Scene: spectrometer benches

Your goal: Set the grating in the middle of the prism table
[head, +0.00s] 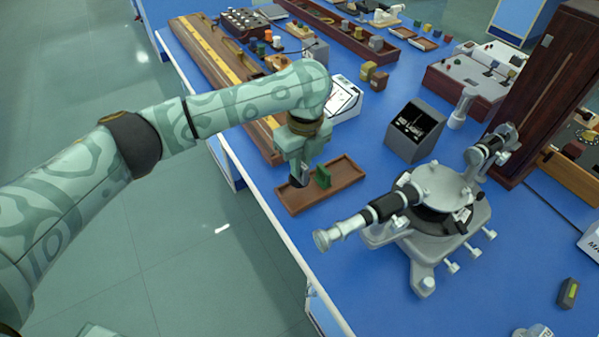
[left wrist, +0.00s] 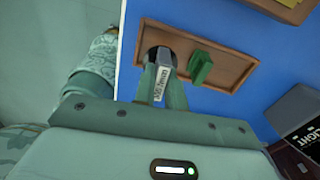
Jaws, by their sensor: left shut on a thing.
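My left gripper (head: 303,172) points down over the left part of a brown wooden tray (head: 345,183). It is shut on the grating (left wrist: 160,84), a dark grey piece with a white label that reads like a lines-per-mm value. In the head view only the grating's dark lower part (head: 297,181) shows, at the tray; I cannot tell whether it touches the tray floor. The grey spectrometer stands to the right of the tray, with its round prism table (head: 437,181) between telescope and collimator. The table's top looks empty. My right gripper is not in view.
A green block (head: 322,177) stands in the tray close beside the gripper, also in the left wrist view (left wrist: 200,66). The telescope (head: 368,215) sticks out toward the tray. Blue bench is clear in front.

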